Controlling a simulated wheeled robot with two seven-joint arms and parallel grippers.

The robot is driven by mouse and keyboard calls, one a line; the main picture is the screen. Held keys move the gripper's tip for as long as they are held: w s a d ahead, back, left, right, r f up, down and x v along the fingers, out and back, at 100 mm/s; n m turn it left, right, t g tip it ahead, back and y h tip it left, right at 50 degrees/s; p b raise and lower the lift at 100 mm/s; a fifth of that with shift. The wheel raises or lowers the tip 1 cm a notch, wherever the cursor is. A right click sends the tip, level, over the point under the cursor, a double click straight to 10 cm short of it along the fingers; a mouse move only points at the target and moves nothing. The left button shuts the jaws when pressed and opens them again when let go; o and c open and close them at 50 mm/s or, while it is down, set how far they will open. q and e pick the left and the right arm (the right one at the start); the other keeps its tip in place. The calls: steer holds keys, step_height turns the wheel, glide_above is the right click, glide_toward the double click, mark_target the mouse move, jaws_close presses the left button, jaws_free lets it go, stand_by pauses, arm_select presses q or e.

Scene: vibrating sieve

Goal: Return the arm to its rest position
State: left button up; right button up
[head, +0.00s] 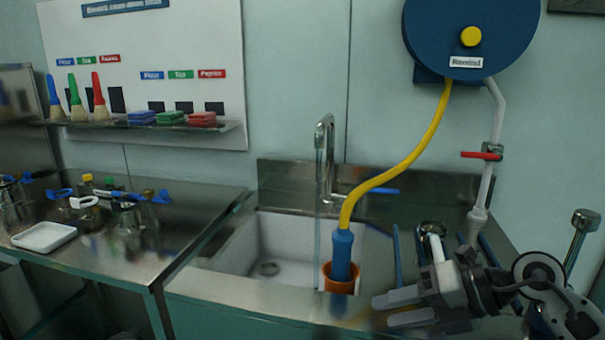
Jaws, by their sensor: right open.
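My right gripper (404,306) is at the lower right of the head view, in front of the sink counter. Its two pale fingers point left and are spread apart, with nothing seen between them. Its arm (545,285) comes in from the right edge. The fingertips are a little to the right of and below an orange holder (340,282), with a gap between. A blue hose nozzle (342,256) stands upright in that holder. My left gripper is not in view. No vibrating sieve can be made out.
A sink (269,268) with a tall faucet (325,160) is in the middle. A yellow hose (420,150) hangs from a blue wall reel (470,30). A white tray (44,237) and several metal fittings stand on the left counter. Brushes and coloured pads sit on a wall shelf (190,127).

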steer(key=s+a+r+m+t+y, duration=0.1)
steer(key=s+a+m+t+y, duration=0.35)
steer(key=a+y, duration=0.2)
steer(key=d+f+m+t+h, duration=0.6)
steer(key=f+m+t+h, duration=0.4)
steer(key=m, duration=1.2)
steer(key=s+f+m+g+h, duration=0.4)
steer(key=s+f+m+g, duration=0.2)
steer(key=s+f, duration=0.6)
step_height(320, 180, down, 3)
steer(key=shift+s+d+f+m+g, duration=0.15)
steer(key=shift+d+f+m+g, duration=0.15)
steer(key=shift+g, duration=0.55)
steer(key=shift+r+h, duration=0.1)
steer(key=shift+h, duration=0.15)
